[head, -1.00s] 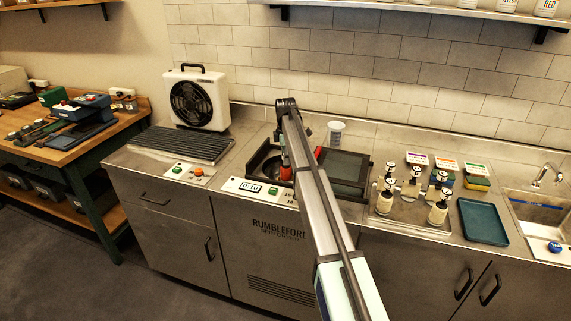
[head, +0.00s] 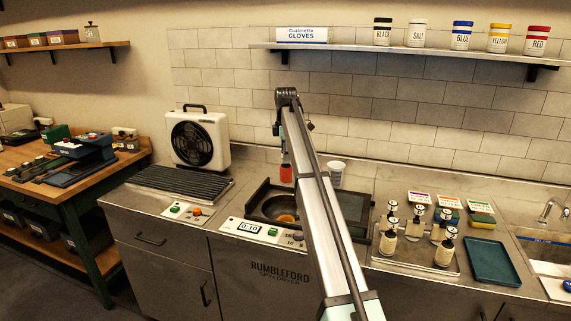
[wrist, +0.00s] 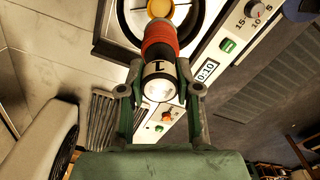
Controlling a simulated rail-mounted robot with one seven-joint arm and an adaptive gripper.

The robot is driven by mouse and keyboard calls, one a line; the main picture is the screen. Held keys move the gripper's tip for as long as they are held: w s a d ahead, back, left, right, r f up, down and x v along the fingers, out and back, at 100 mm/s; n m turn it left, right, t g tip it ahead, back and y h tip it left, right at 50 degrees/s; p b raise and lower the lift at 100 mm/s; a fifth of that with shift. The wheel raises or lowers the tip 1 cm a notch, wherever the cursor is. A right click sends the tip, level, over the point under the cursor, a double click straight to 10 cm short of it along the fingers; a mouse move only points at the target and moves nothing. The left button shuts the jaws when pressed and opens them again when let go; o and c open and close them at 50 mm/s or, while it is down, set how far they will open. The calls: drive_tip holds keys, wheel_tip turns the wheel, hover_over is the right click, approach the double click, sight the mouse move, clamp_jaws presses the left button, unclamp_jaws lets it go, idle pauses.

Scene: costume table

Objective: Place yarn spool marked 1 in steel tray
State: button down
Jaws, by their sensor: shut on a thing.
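The spool marked 1 (wrist: 159,70) has red yarn and a white cap with a dark band. My gripper (wrist: 161,90) is shut on its cap end, with one finger on each side. In the head view the red spool (head: 286,173) hangs below my gripper (head: 284,142), above the dark round basin (head: 256,207) and apart from it. A pale metal tray (head: 415,264) right of my arm bears several cream spools (head: 388,243) with dark collars and white caps. Its front part shows bare.
A round orange-yellow thing (head: 286,218) shows in the basin. A white cup (head: 336,171) stands behind my arm. A fan (head: 197,138) and a slatted rack (head: 178,190) stand at left.

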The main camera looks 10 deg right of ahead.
drive_tip(key=shift+r+p, duration=1.4)
drive_tip(key=shift+r, duration=1.2)
